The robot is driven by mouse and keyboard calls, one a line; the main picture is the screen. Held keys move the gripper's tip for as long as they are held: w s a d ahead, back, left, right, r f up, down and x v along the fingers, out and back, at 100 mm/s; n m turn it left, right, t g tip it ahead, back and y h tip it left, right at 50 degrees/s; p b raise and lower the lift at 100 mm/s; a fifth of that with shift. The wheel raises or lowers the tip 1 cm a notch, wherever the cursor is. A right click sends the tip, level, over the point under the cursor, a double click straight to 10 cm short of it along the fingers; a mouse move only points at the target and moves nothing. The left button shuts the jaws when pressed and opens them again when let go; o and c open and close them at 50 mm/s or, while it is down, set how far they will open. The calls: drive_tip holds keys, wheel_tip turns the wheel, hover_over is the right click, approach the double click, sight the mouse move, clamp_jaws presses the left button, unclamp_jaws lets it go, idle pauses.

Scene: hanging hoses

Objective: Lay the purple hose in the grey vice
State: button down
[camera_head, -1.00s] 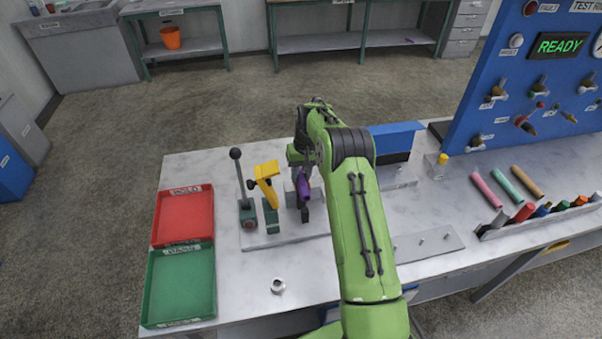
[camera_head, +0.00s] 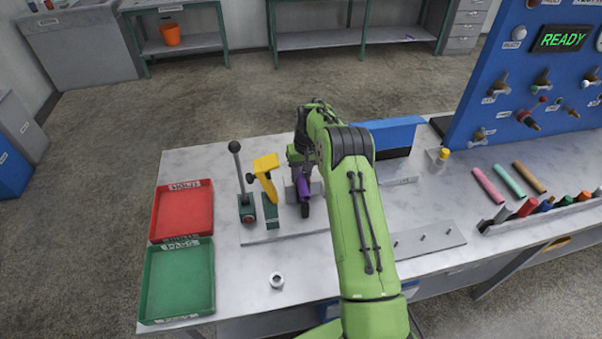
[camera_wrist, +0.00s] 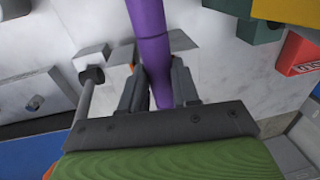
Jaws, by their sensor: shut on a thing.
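My gripper (camera_wrist: 158,84) is shut on the purple hose (camera_wrist: 150,40), which passes between its two dark fingers in the wrist view. In the head view the purple hose (camera_head: 304,189) shows as a short piece just below my gripper, at the grey vice (camera_head: 316,188). The wrist view shows light grey blocks of the vice (camera_wrist: 92,57) on both sides of the hose. The hose appears over or between them; I cannot tell whether it touches the bottom. My arm hides part of the vice in the head view.
Left of the vice stand a yellow-topped green clamp (camera_head: 265,180) and a black-knobbed lever (camera_head: 241,180). A red tray (camera_head: 181,210) and a green tray (camera_head: 180,280) lie at the left edge. A nut (camera_head: 277,281) lies in front. Several coloured hoses lie at right.

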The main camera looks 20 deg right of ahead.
drive_tip(key=shift+f, duration=0.2)
drive_tip(key=c, duration=0.8)
unclamp_jaws()
drive_tip(key=shift+o, duration=0.2)
drive_tip(key=shift+d, duration=0.1)
wheel_tip(320, 180, up, 16)
drive_tip(key=d+p, duration=0.1)
drive_tip(key=shift+s+p, duration=0.15)
drive_tip(key=shift+p, duration=0.2)
drive_tip(key=shift+d+f, duration=0.1)
